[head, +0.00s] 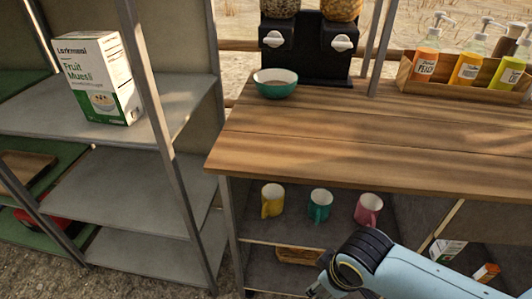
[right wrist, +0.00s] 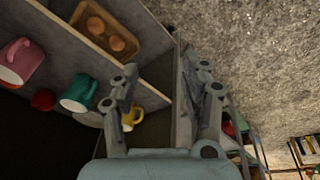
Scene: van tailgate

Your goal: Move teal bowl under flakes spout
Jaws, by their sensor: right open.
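The teal bowl (head: 276,84) stands upright on the wooden counter (head: 330,130), near its back left corner. It is in front of and below the left spout (head: 273,39) of the black dispenser (head: 305,55). The right spout (head: 341,43) has golden-orange contents above it and bare counter below. The container tops are cut off; I see no labels telling which holds flakes. My right gripper (right wrist: 160,75) is open and empty, low by the shelves under the counter, away from the bowl. My left gripper is not in view.
A yellow mug (head: 272,200), a teal mug (head: 319,204) and a pink mug (head: 368,209) stand on the shelf below the counter. A wooden bottle crate (head: 460,90) is at back right. A muesli box (head: 97,80) stands on the left shelf. The counter's middle is clear.

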